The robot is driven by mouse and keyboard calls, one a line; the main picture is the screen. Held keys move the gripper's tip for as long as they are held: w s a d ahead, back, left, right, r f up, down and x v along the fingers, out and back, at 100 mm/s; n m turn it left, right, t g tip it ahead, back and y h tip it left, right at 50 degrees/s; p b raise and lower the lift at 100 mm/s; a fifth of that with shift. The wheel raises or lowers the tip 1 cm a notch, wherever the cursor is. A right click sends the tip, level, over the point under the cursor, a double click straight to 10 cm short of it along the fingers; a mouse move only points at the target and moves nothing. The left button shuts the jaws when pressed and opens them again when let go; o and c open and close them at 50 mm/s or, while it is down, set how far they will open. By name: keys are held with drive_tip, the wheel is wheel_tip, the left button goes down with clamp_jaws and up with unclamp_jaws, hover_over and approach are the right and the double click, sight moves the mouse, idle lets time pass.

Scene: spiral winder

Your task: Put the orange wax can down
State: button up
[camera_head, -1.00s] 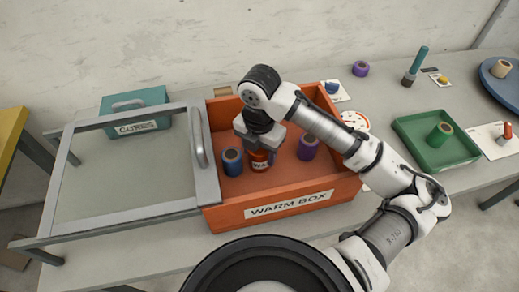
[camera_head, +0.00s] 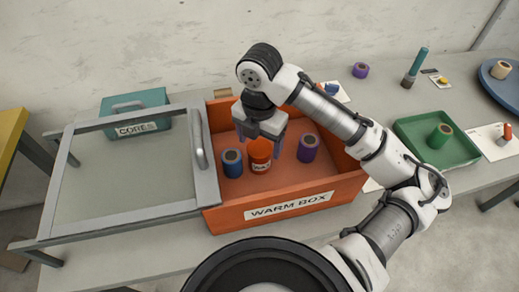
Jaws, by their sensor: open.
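The orange wax can (camera_head: 260,153) stands upright on the floor of the orange warm box (camera_head: 230,215), with a pale label on its front. It sits between a blue spool (camera_head: 232,164) on its left and a purple spool (camera_head: 308,147) on its right. My gripper (camera_head: 262,142) is open, just above and behind the can, with a finger showing on each side. The can looks free of the jaws; whether a finger still touches it I cannot tell.
A framed sliding lid (camera_head: 125,165) with a handle lies left of the box, over the table. A teal cores box (camera_head: 135,110) stands behind it. The box's front floor is clear.

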sight(259, 148)
wheel_tip(259, 148, up, 7)
drive_tip(key=shift+r, duration=0.2)
idle(0.4)
